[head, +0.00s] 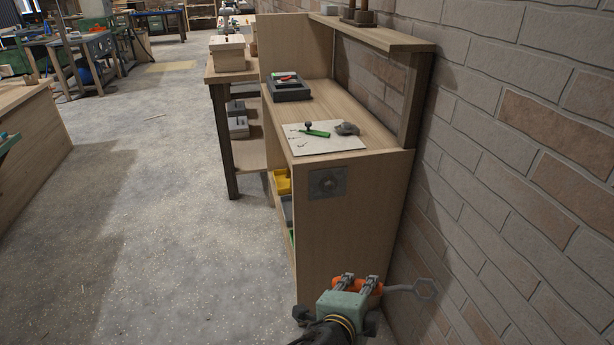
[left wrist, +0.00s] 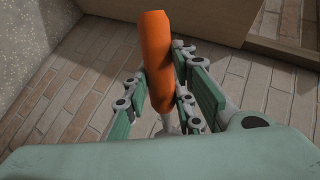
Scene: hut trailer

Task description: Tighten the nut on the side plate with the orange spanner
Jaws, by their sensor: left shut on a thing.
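The side plate (head: 327,183) is a grey square on the end panel of the wooden bench, with a small nut (head: 327,183) at its middle. My left gripper (head: 357,285) is low in front of that panel, below and to the right of the plate and apart from it. It is shut on the orange handle of the spanner (head: 404,288). The spanner's grey shaft and ring-like head point right, towards the brick wall. In the left wrist view the orange handle (left wrist: 155,60) stands between the green fingers. My right gripper is in neither view.
The wooden bench (head: 380,163) stands against the brick wall (head: 520,150). On its top are a white sheet (head: 325,143) with a green-handled tool (head: 314,132), a grey lump (head: 347,128) and a dark case (head: 289,89).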

